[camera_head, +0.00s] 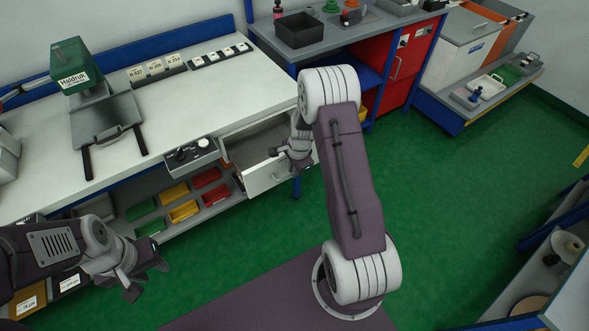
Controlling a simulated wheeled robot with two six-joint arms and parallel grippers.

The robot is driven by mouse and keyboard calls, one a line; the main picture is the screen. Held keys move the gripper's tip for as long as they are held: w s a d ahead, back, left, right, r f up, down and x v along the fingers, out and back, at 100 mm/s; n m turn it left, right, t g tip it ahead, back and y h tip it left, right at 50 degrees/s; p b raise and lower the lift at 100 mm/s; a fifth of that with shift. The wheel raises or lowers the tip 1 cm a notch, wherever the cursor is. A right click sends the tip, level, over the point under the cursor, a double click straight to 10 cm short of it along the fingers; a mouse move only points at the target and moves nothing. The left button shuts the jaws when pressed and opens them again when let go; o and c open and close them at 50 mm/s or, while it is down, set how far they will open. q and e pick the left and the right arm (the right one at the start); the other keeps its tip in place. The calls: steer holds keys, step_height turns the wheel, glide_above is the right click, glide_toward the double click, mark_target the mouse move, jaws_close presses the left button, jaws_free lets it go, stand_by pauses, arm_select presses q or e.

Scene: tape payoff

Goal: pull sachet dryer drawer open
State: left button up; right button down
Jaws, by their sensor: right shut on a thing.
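A drawer with a white front (262,180) sticks out from under the white bench top at its right end. Its grey interior shows behind the front, and I see nothing clearly in it. My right gripper (282,153) is at the top of the drawer front, shut on its handle. The handle itself is mostly hidden by the fingers. My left gripper (146,274) is open and empty, low over the floor at the lower left, apart from the bench.
A green press marked Hajdruk (72,66) stands on the white bench (200,95). A small grey box (190,155) sits at the bench's front edge, left of the drawer. Coloured bins (184,211) lie on the shelf below. Green floor (450,200) is clear to the right.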

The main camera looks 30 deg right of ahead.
steer(key=c, duration=1.5)
jaws_free()
steer(key=r, duration=0.3)
steer(key=s+r+p, duration=0.1)
steer(key=r, duration=0.5)
steer(key=shift+s, duration=0.3)
